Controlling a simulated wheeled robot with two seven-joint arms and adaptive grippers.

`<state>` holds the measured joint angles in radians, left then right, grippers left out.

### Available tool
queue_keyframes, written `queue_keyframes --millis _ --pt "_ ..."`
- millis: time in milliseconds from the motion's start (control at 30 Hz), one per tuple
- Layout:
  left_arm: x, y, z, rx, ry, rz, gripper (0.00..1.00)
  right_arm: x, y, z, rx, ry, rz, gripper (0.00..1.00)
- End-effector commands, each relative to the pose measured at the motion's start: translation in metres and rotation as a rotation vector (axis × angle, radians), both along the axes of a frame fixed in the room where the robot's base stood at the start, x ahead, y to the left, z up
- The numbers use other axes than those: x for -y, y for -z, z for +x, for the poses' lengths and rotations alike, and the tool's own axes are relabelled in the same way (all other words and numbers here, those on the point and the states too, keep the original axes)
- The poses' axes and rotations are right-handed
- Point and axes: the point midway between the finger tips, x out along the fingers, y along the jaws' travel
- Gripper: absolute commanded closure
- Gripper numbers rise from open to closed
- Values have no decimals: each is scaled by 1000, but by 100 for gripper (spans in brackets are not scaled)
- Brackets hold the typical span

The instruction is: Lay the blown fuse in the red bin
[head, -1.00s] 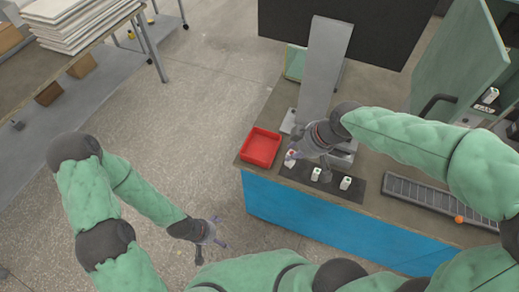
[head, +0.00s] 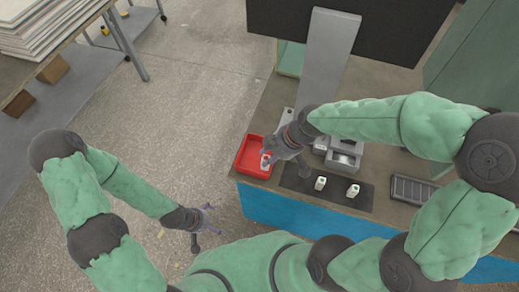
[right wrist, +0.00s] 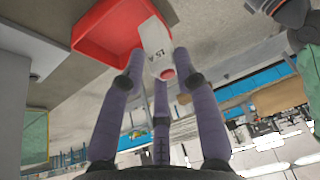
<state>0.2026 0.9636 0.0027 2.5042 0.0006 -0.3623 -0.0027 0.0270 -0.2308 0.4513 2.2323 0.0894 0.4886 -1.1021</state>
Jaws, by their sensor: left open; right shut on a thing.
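The red bin (head: 247,166) stands at the left end of the workbench. My right gripper (head: 268,162) is shut on a white fuse (head: 265,160) at the bin's right side. In the right wrist view the fuse (right wrist: 156,42) carries a dark "15 A" mark and a red end, between the purple fingers. The bin (right wrist: 115,42) is right beside it there; I cannot tell how high the fuse is above the bin's floor. My left gripper (head: 208,222) is open and empty, off the bench at lower left.
Two more white fuses (head: 320,183) (head: 353,191) stand on the dark mat (head: 336,192). A grey machine (head: 344,157) and a tall grey column (head: 325,60) stand behind. A black slotted tray (head: 411,190) lies at right. Floor left of the bench is clear.

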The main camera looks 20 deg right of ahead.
Motion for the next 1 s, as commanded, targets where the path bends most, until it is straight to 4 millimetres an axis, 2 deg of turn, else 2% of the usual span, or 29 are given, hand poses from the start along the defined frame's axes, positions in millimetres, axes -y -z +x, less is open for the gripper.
queue_keyframes --millis 200,433,767,833,1000 --pt "0 15 1 1 0 0 0 -1 22 43 -2 0 0 100" --pt "0 32 1 1 0 0 0 -2 58 73 -2 2 0 100" --pt "0 38 1 1 0 0 0 -2 75 88 -1 0 1 100" --pt "0 42 1 1 0 0 0 -2 83 94 -1 2 0 100" --pt "0 57 1 1 0 0 0 -2 108 92 -3 1 -1 100"
